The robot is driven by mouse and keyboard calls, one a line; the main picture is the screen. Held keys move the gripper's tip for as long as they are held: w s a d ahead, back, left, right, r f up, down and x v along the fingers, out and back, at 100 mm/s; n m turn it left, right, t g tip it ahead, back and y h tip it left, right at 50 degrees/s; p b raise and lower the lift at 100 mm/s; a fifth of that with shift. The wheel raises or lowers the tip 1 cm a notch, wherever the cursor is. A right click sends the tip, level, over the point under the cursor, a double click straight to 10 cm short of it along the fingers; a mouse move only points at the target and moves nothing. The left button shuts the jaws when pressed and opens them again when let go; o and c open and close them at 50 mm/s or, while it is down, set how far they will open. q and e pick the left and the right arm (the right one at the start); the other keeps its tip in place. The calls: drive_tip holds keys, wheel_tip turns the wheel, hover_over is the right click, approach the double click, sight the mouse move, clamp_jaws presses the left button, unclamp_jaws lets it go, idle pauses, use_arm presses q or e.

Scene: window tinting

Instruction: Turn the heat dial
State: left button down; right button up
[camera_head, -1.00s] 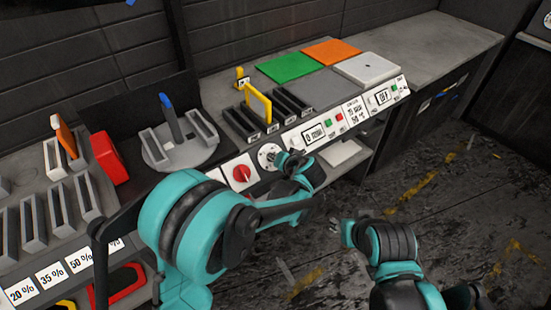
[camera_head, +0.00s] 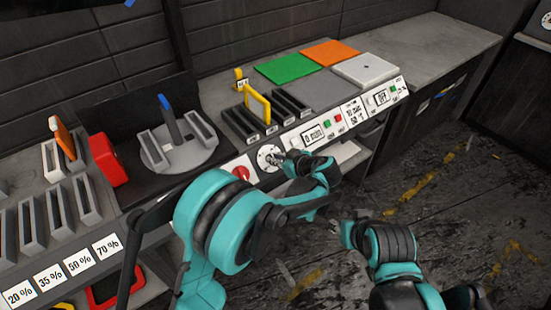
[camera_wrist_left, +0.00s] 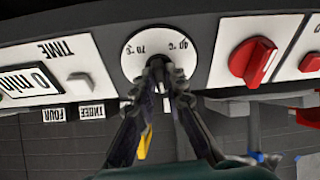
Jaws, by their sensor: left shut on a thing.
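The heat dial (camera_head: 267,153) is a round white plate on the front panel, marked 40 °C and 70 °C. In the left wrist view, which is upside down, the dial (camera_wrist_left: 146,47) fills the top middle. My left gripper (camera_head: 280,158) is at the dial from the front. In the left wrist view its fingertips (camera_wrist_left: 160,72) are close together over the dial's middle, shut on the dial's knob, which they mostly hide. My right gripper (camera_head: 335,226) is away from the panel, above the floor; its fingers are too small to read.
A red knob (camera_head: 240,172) sits just left of the dial; it also shows in the wrist view (camera_wrist_left: 253,62). A time display (camera_head: 313,134) with buttons is to the right. Slots with a yellow piece (camera_head: 257,103) and coloured plates (camera_head: 330,52) lie on top.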

use_arm(q)
drive_tip(key=n+g, duration=0.1)
drive_tip(key=n, duration=0.3)
drive_tip(key=shift+d+n+p, duration=0.1)
drive_tip(key=shift+n+p, duration=0.25)
drive_tip(key=shift+n, duration=0.05)
drive_tip(key=shift+n+g+y+p, duration=0.3)
drive_tip(key=shift+n+y, duration=0.1)
drive_tip(key=shift+n, duration=1.1)
drive_tip(key=c, duration=1.6)
unclamp_jaws()
drive_tip(key=shift+o, duration=0.2)
drive_tip(key=shift+w, duration=0.1)
drive_tip(key=v, duration=0.7)
drive_tip(key=shift+d+r, duration=0.15)
drive_tip(key=shift+r, duration=0.05)
